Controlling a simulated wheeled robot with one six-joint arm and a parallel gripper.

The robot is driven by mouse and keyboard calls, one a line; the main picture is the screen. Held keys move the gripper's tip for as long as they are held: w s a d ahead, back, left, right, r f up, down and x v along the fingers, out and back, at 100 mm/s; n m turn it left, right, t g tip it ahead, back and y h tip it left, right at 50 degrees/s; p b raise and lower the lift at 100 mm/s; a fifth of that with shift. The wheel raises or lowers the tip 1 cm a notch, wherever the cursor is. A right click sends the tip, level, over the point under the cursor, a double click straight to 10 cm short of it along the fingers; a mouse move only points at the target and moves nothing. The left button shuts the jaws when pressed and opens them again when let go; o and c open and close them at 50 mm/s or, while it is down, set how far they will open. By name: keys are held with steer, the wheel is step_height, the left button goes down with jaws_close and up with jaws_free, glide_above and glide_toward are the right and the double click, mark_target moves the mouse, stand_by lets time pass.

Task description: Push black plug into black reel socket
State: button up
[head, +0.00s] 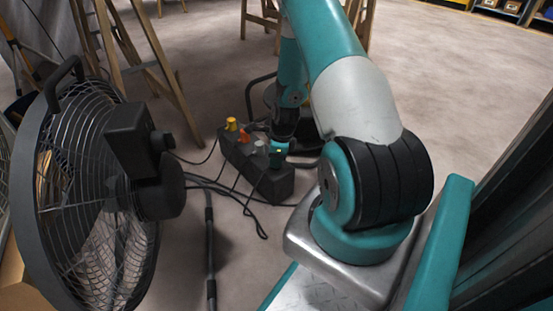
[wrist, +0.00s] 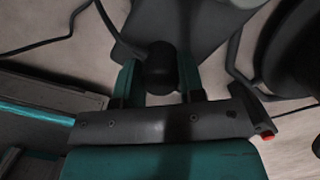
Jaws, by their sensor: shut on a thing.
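My gripper (head: 278,149) is over the near right end of a dark power strip (head: 270,188) on the floor. In the wrist view my gripper (wrist: 160,80) has its teal fingers on both sides of the black plug (wrist: 161,65) and is shut on it. A dark grey block, likely the strip (wrist: 192,40), lies below the plug. I cannot tell whether the plug sits in the strip or is just above it. A black reel seems to stand behind my arm, with part of its frame (head: 249,88) showing; its socket is hidden.
A large fan (head: 85,190) stands at the left. Loose black cables (head: 235,191) cross the floor. Wooden trestles (head: 165,85) stand behind. Open floor (head: 455,80) lies at the upper right.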

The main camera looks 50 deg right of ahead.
step_height(320, 180, up, 20)
steer(key=p, duration=1)
steer(key=shift+f+p, duration=0.2)
steer(key=shift+p, duration=0.15)
steer(key=w+a+r+n+g+p, duration=0.1)
steer(key=a+r+n, duration=0.3)
steer(key=a+n, duration=0.4)
steer(key=w+a+r+n+g+p, duration=0.1)
steer(key=w+a+r+n+p, duration=0.1)
steer(key=a+r+n, duration=0.3)
steer(key=w+a+r+n+g+h+p, duration=0.1)
steer(key=w+a+r+n+p, duration=0.1)
steer(key=a+n, duration=0.9)
step_height(320, 180, up, 2)
steer(key=n+p, duration=0.1)
steer(key=n, duration=0.4)
steer(key=shift+r+n+p, duration=0.2)
steer(key=shift+n+p, duration=0.1)
steer(key=shift+p, duration=0.05)
steer(key=shift+d, duration=0.1)
